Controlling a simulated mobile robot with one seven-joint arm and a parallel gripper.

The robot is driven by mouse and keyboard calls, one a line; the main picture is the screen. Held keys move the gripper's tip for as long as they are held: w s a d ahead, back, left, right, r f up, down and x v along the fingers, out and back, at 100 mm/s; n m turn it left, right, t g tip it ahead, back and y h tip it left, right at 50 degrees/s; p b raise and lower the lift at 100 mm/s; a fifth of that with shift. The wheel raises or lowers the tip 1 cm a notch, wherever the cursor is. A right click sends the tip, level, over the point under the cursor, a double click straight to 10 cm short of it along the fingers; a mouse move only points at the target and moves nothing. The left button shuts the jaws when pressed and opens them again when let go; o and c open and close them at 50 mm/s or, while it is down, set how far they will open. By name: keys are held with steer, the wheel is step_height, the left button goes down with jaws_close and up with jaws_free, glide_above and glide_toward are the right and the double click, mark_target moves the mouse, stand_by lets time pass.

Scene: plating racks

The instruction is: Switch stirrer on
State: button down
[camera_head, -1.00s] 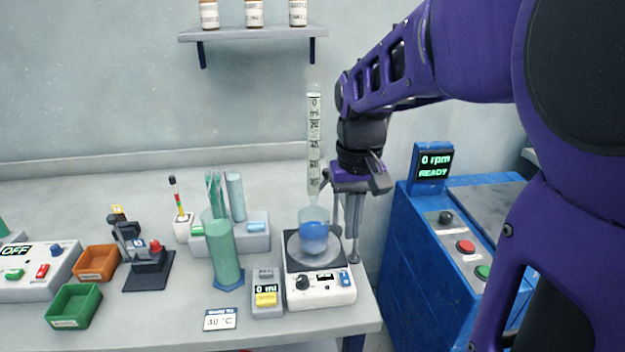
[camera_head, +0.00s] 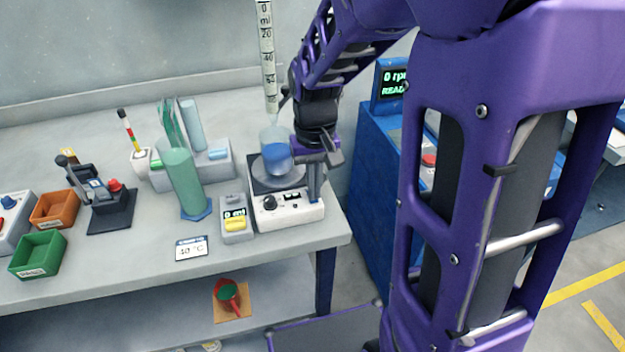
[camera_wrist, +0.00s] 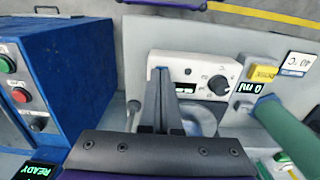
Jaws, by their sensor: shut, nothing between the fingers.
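The stirrer (camera_head: 285,212) is a white box with a black knob (camera_head: 269,202), a small display and a round grey top plate, near the bench's right front corner. A beaker (camera_head: 276,158) of blue liquid stands on its plate. My gripper (camera_head: 314,198) is shut and empty, pointing down at the right end of the stirrer's front panel. In the wrist view my fingertips (camera_wrist: 160,72) overlap the panel end opposite the knob (camera_wrist: 218,84). The blue switch there is hidden behind my fingers; I cannot tell whether they touch it. The stirrer's display is too small to read.
A burette (camera_head: 268,60) hangs above the beaker. A small grey box reading 0 ml (camera_head: 235,225) stands left of the stirrer, with a green cylinder (camera_head: 184,180) beyond. A blue cabinet (camera_head: 368,165) stands right of the bench (camera_head: 120,275).

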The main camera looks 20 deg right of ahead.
steer(key=shift+s+f+t+b, duration=0.15)
steer(key=shift+f+t+b, duration=0.3)
steer(key=shift+b, duration=0.5)
steer(key=shift+s+f, duration=0.15)
steer(key=shift+s, duration=0.15)
steer(key=shift+w, duration=0.15)
steer(key=shift+w+r+t, duration=0.25)
steer(key=shift+w+r, duration=0.05)
steer(key=shift+w, duration=0.3)
